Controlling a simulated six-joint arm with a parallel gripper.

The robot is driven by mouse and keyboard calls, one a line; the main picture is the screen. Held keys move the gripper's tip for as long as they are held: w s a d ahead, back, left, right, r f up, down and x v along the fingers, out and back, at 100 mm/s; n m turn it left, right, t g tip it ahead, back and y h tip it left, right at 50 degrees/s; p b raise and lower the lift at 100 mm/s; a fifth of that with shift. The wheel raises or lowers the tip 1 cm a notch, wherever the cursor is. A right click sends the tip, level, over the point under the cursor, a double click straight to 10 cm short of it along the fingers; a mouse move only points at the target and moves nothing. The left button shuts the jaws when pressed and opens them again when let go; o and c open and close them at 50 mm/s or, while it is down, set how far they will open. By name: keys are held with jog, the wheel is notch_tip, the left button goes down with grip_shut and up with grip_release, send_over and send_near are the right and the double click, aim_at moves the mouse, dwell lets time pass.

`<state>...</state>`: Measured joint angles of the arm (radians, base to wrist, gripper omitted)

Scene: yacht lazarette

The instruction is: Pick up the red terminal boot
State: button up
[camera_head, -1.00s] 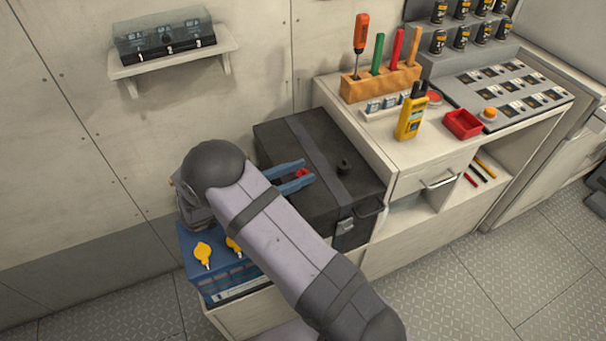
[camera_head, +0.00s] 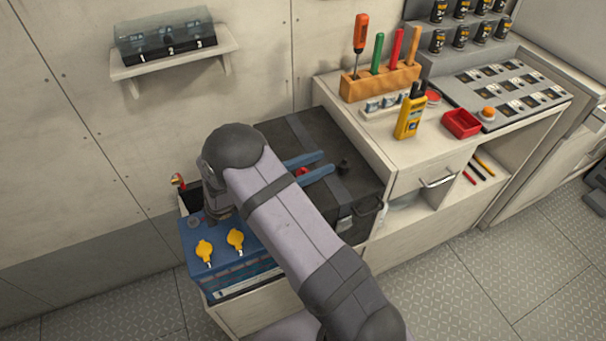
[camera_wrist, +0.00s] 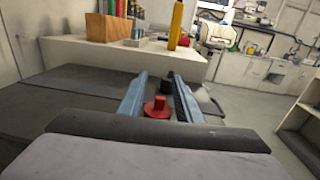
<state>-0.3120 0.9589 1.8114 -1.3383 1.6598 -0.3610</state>
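The red terminal boot (camera_head: 302,171) sits on top of the black case, partly hidden by my arm in the head view. In the wrist view the red boot (camera_wrist: 157,107) shows a round flange and a short upright knob. It stands between the two blue fingers of my gripper (camera_head: 328,162), back from the fingertips. In the wrist view my gripper (camera_wrist: 160,77) is open, with a gap visible at the boot's right side. Whether the left finger touches the boot I cannot tell.
A black terminal boot (camera_head: 344,166) stands on the black case (camera_head: 365,186) just past the fingertips. A blue battery (camera_head: 217,260) with yellow caps lies left of my arm. The counter (camera_head: 392,150) rises behind, holding a yellow meter (camera_head: 410,117), a red tray (camera_head: 461,124) and a tool block (camera_head: 378,83).

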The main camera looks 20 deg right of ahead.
grip_shut()
notch_tip(320, 180, up, 10)
dwell(0.7)
